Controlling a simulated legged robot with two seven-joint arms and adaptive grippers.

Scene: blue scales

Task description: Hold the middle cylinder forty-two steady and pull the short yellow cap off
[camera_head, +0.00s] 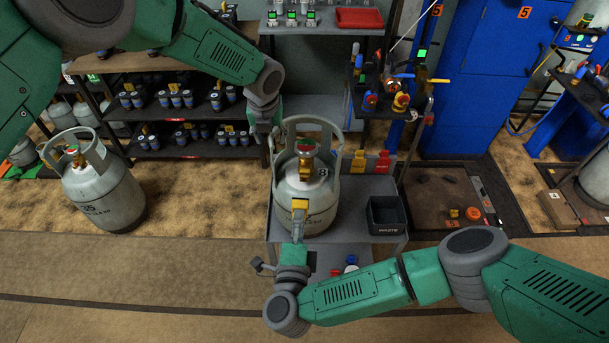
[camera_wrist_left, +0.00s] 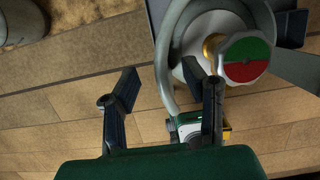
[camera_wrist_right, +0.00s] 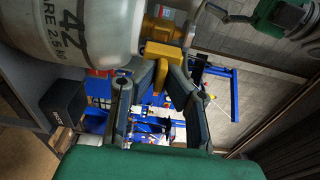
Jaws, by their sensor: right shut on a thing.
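The middle grey cylinder forty-two (camera_head: 318,205) stands upright on a cart, with a collar handle around its valve; its "42" marking shows in the right wrist view (camera_wrist_right: 95,30). The short yellow cap (camera_head: 299,205) is on the cylinder's front side and shows in the right wrist view (camera_wrist_right: 160,52). My right gripper (camera_head: 298,222) is at the front, shut on the yellow cap. My left gripper (camera_head: 271,140) is beside the collar's left side. In the left wrist view (camera_wrist_left: 165,88) its fingers are wide apart, one of them overlapping the collar.
The cart (camera_head: 273,225) also carries a black waste bin (camera_head: 386,215) and yellow and red pieces (camera_head: 371,162) behind it. Another grey cylinder (camera_head: 105,195) stands on the floor at left. Shelves with small blue-grey containers stand behind it. A valve rack (camera_head: 385,90) stands back right.

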